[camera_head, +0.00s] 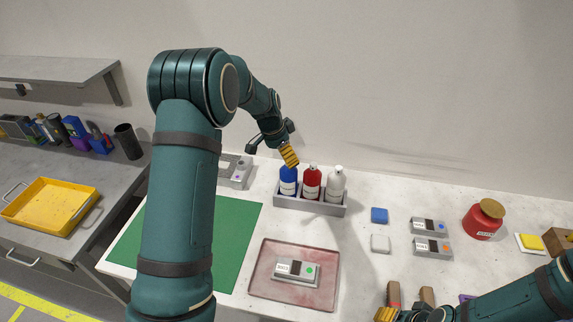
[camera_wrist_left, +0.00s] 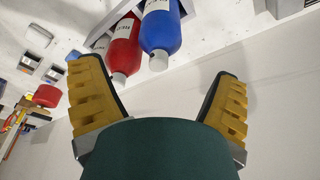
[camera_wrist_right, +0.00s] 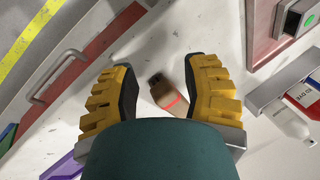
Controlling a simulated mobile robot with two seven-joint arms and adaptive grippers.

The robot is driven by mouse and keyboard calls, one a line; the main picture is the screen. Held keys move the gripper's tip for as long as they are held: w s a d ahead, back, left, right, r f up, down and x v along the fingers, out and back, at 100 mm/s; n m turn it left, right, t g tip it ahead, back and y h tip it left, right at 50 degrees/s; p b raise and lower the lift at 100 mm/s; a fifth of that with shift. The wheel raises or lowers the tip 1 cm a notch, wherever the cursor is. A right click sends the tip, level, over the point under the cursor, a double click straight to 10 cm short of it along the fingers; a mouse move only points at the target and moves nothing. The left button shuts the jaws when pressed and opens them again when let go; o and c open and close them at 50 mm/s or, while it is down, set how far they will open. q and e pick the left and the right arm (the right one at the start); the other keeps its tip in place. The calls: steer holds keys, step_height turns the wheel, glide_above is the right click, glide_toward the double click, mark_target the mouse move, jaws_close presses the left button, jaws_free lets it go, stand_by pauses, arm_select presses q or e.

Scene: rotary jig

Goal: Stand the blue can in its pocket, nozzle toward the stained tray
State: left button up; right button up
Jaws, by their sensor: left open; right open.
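The blue can (camera_head: 288,182) stands upright in the left end of the grey rack (camera_head: 310,208), beside a red can (camera_head: 312,182) and a white can (camera_head: 336,183). It also shows in the left wrist view (camera_wrist_left: 160,28), with a grey top; which way its nozzle points I cannot tell. My left gripper (camera_head: 288,153) is open and empty, just above the blue can, which lies ahead between its fingers (camera_wrist_left: 158,72) and apart from them. The stained tray (camera_head: 258,283), reddish and flat, lies in front of the rack. My right gripper (camera_wrist_right: 163,75) is open, near a brown-handled item (camera_wrist_right: 170,96).
A labelled device (camera_head: 296,269) lies on the stained tray. A green mat (camera_head: 236,228) is at left, partly behind my left arm. Small blocks, two labelled boxes (camera_head: 430,227) and a red jar (camera_head: 482,222) stand at right. A yellow tray (camera_head: 50,205) sits on the side bench.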

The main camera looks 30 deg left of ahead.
arm_select(q)
steer(key=v, duration=0.3)
steer(key=shift+r, duration=0.35)
steer(key=shift+s, duration=0.1)
